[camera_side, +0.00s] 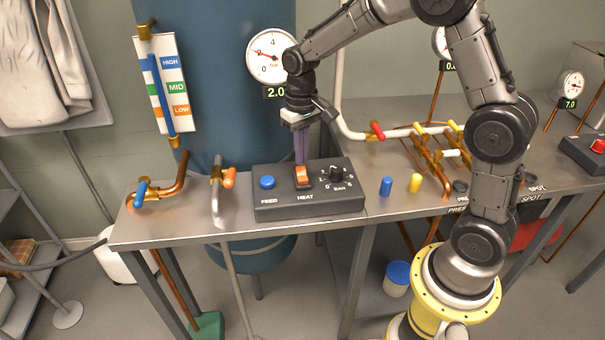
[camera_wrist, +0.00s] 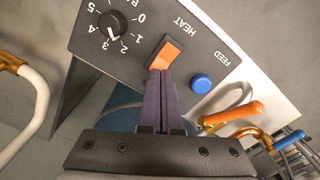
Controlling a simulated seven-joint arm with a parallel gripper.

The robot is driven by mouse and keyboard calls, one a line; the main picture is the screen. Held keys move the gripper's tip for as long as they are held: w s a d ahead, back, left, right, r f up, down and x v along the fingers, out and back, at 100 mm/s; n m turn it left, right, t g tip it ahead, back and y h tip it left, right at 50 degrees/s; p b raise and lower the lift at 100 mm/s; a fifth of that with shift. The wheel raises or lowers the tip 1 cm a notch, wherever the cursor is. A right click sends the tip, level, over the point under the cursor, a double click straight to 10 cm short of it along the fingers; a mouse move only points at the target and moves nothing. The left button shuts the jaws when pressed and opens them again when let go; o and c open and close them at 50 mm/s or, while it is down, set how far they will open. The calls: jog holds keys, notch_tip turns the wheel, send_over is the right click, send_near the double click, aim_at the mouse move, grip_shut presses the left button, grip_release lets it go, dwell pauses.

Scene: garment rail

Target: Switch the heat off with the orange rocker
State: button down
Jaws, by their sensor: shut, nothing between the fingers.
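The orange rocker (camera_side: 302,176) sits above the HEAT label on a dark control box (camera_side: 310,207) on the metal bench. In the wrist view the rocker (camera_wrist: 163,54) shows on the box face between the blue FEED button and the bar dial. My gripper (camera_side: 301,160) points down with its fingers shut and empty, the tips right at the rocker's back end. In the wrist view the fingertips (camera_wrist: 158,73) meet or nearly meet the rocker's near edge; I cannot tell if they touch. Which way the rocker is tipped is unclear.
The blue FEED button (camera_side: 267,182) is left of the rocker and the black bar dial (camera_side: 337,174) is right of it. A pipe with an orange lever (camera_side: 229,178) stands left of the box. Blue and yellow pegs (camera_side: 386,187) stand to its right. A blue tank (camera_side: 215,90) rises behind.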

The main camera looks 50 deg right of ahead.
aim_at(302, 170)
jog(key=shift+f, duration=1.3)
dwell(0.7)
jog(key=shift+r, duration=3.55)
